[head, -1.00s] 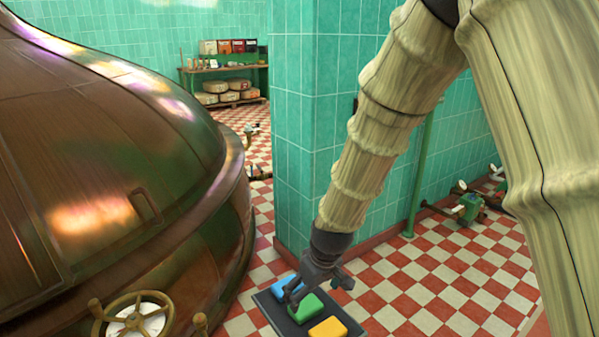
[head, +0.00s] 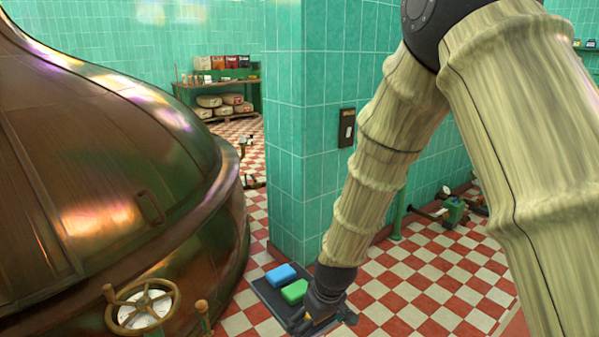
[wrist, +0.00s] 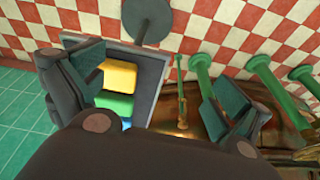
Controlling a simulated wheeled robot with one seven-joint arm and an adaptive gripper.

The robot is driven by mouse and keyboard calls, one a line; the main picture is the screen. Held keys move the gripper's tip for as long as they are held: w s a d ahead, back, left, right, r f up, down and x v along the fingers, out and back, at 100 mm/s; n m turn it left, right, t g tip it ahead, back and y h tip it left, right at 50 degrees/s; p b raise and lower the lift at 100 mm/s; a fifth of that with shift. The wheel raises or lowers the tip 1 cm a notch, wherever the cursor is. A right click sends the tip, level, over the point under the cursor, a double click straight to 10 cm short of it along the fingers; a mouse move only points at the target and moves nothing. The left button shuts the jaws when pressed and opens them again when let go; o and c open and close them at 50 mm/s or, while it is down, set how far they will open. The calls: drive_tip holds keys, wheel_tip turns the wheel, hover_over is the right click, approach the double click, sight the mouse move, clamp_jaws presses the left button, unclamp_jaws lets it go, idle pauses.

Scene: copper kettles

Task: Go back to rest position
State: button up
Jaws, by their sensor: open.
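My gripper (head: 318,318) is at the lower middle of the head view, in front of a dark tray and at the end of my sleeved arm. In the wrist view its two fingers (wrist: 160,95) are spread wide with nothing between them. The dark tray (head: 262,298) carries a blue block (head: 281,274), a green block (head: 295,291) and a yellow block. My gripper hides most of the yellow block in the head view. The yellow block (wrist: 117,76) and green block (wrist: 115,105) show clearly in the wrist view beside the left finger.
A large copper kettle (head: 110,190) with a brass handwheel (head: 142,306) fills the left. A green tiled pillar (head: 305,130) with a dark switch plate (head: 347,128) stands behind the tray. A shelf table (head: 215,86) stands at the back.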

drive_tip(key=s+d+f+m+g+h, duration=0.1)
drive_tip(key=s+d+f+m, duration=0.1)
drive_tip(key=s+d+f, duration=0.55)
drive_tip(key=s+d+f+m, duration=0.2)
drive_tip(key=s+d+f, duration=0.2)
drive_tip(key=s+f, duration=0.65)
drive_tip(key=s+d+f+m, duration=0.1)
drive_tip(key=s+d+f, duration=0.15)
drive_tip(key=s, duration=0.35)
drive_tip(key=s+d+f+m+g, duration=0.1)
drive_tip(key=s+d+f, duration=0.1)
drive_tip(key=s+f, duration=0.25)
drive_tip(key=s+d+f+m, duration=0.1)
drive_tip(key=s+d+f, duration=0.2)
drive_tip(key=s, duration=0.3)
wheel_tip(320, 180, up, 15)
drive_tip(key=p, duration=1.5)
drive_tip(key=shift+a+f+h, duration=0.15)
drive_tip(key=shift+a+h, duration=0.1)
drive_tip(key=shift+h, duration=0.05)
